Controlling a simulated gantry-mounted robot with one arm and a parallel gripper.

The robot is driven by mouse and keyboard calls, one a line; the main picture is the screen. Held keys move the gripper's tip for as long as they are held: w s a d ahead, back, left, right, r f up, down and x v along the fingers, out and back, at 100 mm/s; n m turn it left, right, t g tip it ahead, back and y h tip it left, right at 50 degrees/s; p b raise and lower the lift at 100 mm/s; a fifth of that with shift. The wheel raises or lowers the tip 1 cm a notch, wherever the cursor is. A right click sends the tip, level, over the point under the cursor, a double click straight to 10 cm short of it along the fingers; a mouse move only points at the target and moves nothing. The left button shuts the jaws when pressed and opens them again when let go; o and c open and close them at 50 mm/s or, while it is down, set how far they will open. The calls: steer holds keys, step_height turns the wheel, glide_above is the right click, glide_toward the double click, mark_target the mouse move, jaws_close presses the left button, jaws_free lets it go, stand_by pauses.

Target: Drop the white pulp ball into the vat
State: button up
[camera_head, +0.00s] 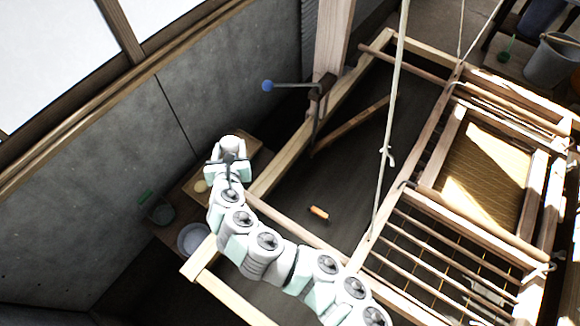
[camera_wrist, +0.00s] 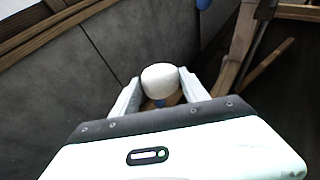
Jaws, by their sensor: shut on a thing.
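The white pulp ball (camera_wrist: 160,78) is between the fingertips of my gripper (camera_wrist: 160,84) in the wrist view, and both fingers touch its sides. In the head view my gripper (camera_head: 229,160) is at the left of the picture, over a wooden side stand, with the white ball (camera_head: 229,144) at its tip. The vat (camera_head: 345,185) is the large wooden-rimmed basin with a dark surface in the middle. The gripper and ball are outside its left rim.
An orange-brown piece (camera_head: 318,213) is on the vat's dark surface. A lever with a blue knob (camera_head: 267,86) stands at the back rim. A rope (camera_head: 388,150) hangs above the vat. The mould (camera_head: 485,165) and wooden bars are right.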

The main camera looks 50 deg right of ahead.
steer(key=s+d+f+m+g+h+b, duration=0.25)
steer(key=s+d+f, duration=0.25)
steer(key=s+d, duration=0.3)
steer(key=s+d+f+m+g+h+b, duration=0.1)
steer(key=s+d+f+m+g+b, duration=0.3)
steer(key=s+d, duration=0.4)
steer(key=s+d+f+m+g+h+b, duration=0.1)
steer(key=s+d+f+m+g+h, duration=0.15)
steer(key=s+d+f, duration=0.45)
steer(key=shift+y, duration=0.5)
steer(key=f+b, duration=0.1)
steer(key=b, duration=0.1)
steer(key=f+b, duration=0.4)
steer(key=shift+s+d, duration=0.3)
steer(key=shift+s, duration=0.05)
steer(key=o, duration=1.5)
steer(key=shift+a+r, duration=0.1)
steer(key=v, duration=1)
steer(key=shift+w+a+r, duration=0.1)
steer(key=shift+w+a, duration=0.05)
steer(key=shift+a, duration=0.15)
